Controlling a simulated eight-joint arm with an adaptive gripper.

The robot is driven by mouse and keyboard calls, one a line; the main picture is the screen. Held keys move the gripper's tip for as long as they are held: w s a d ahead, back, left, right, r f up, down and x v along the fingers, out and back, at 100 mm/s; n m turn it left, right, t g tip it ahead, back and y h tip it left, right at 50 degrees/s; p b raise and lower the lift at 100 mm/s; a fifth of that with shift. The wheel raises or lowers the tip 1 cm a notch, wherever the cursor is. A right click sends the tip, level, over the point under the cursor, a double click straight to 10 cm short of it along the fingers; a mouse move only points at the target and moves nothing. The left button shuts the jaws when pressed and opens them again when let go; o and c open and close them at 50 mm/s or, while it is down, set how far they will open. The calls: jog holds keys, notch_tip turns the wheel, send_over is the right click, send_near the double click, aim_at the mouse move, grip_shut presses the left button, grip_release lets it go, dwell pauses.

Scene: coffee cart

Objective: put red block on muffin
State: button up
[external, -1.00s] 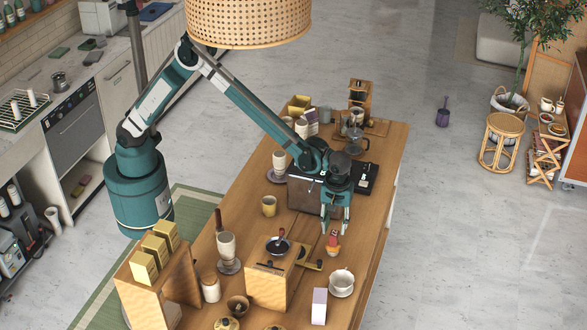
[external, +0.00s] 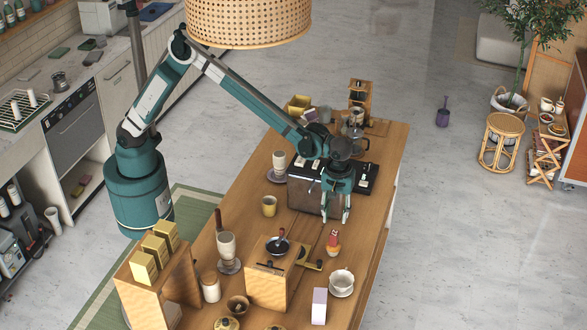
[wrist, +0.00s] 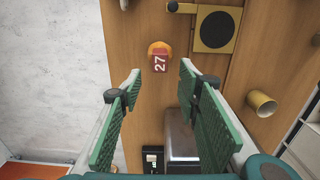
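The red block (external: 333,235) rests on top of the muffin (external: 333,249), which stands on the wooden table right of the middle. In the wrist view the red block (wrist: 160,63) shows a white 27 on its face, and the orange-brown muffin (wrist: 160,48) shows partly behind it. My gripper (external: 335,218) is open and empty, a little above and behind the block in the external view. In the wrist view its green-padded fingers (wrist: 160,75) are wide apart, with the block between and beyond their tips. Nothing touches the block but the muffin.
A grey box-shaped machine (external: 306,193) stands just behind my gripper. A white cup on a saucer (external: 341,283), a wooden grinder box (external: 270,285) and a lilac-white box (external: 319,307) stand toward the front. A yellow mug (external: 269,206) is to the left.

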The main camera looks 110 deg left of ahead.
jog(key=shift+r, duration=0.1)
jog(key=s+a+r+m+t, duration=0.2)
jog(key=s+r+m, duration=0.2)
jog(key=s+r, duration=0.7)
jog(key=s+a+r+m+t, duration=0.1)
jog(key=s+a+r+m, duration=0.25)
jog(key=s+r, duration=0.65)
jog(key=s+a+f+m+t, duration=0.1)
jog(key=s+m, duration=0.4)
jog(key=s, duration=1)
jog(key=s+a+f+m+t, duration=0.1)
jog(key=s+f+m+t, duration=0.2)
jog(key=s, duration=1.2)
jog(key=shift+a+f+m, duration=0.25)
jog(key=shift+f+m, duration=0.1)
jog(key=shift+m, duration=0.9)
jog(key=shift+s+f, duration=0.1)
